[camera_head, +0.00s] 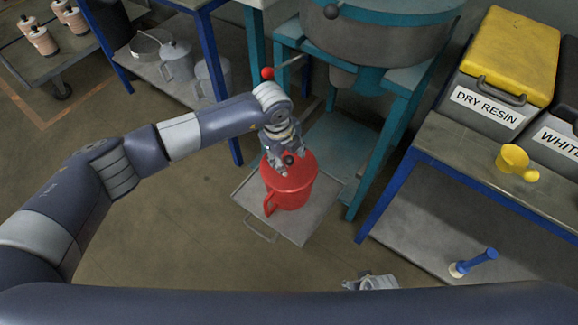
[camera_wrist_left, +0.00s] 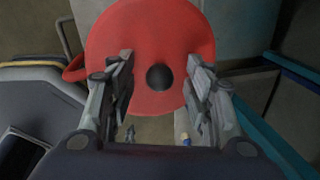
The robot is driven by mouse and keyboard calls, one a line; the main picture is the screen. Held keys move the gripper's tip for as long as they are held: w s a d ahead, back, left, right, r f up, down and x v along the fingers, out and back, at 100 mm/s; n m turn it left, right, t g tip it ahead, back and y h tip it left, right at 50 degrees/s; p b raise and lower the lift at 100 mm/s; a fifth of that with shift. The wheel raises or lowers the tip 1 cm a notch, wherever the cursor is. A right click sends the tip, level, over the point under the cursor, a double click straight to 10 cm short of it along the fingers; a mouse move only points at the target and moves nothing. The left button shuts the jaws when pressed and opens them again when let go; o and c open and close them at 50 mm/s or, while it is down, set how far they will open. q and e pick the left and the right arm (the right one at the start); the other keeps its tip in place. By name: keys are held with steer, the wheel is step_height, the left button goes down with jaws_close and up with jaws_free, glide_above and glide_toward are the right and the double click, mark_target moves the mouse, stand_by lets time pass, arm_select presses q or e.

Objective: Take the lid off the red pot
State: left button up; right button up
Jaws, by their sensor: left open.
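The red pot (camera_head: 291,192) stands upright on a grey tray-like plate near the floor, with its handle toward the lower left. Its red lid (camera_wrist_left: 150,35) is on top, with a dark round knob (camera_wrist_left: 159,77) in the middle. The knob also shows in the head view (camera_head: 289,159). My left gripper (camera_head: 287,162) is over the lid, pointing down. In the left wrist view its open fingers (camera_wrist_left: 160,100) stand on either side of the knob, with a gap on both sides. My right gripper (camera_head: 371,283) shows in part at the bottom of the head view; its fingers are not clear.
The grey plate (camera_head: 309,230) lies beside a teal stand (camera_head: 360,160). A bench (camera_head: 440,150) on the right holds a "DRY RESIN" bin (camera_head: 490,90) and a yellow scoop (camera_head: 514,160). A shelf with grey jugs (camera_head: 177,62) is behind. Floor at the lower left is clear.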

arm_select(q)
steer(key=shift+f, duration=0.2)
jaws_close()
steer(key=shift+r, duration=0.1)
